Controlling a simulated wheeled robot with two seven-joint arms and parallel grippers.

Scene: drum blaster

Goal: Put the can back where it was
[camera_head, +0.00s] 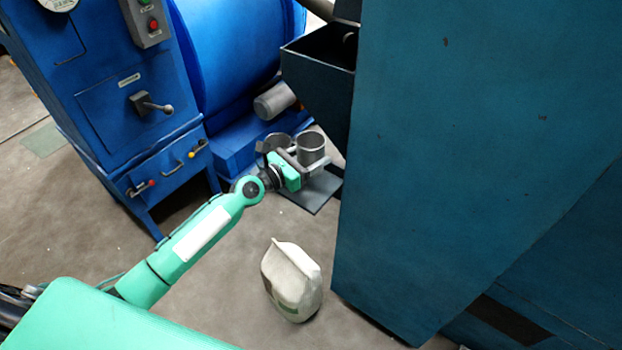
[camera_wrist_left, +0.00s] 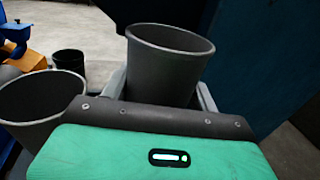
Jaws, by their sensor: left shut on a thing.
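A grey metal can (camera_head: 311,146), open at the top, stands upright between the fingers of my left gripper (camera_head: 309,164). The gripper is shut on it. In the left wrist view the held can (camera_wrist_left: 168,68) shows close up, its rim wide and open. A second grey can (camera_head: 274,145) is just left of it, partly behind my wrist; in the left wrist view this other can (camera_wrist_left: 40,98) is near the left edge. The bottom of the held can is hidden by my gripper. My right gripper is not in view.
A dark flat plate (camera_head: 318,192) lies on the floor below the gripper. A blue machine (camera_head: 135,100) stands left, a tall teal cabinet (camera_head: 470,150) right, with a dark open bin (camera_head: 318,85) behind. A pale sack (camera_head: 292,280) stands on the floor in front.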

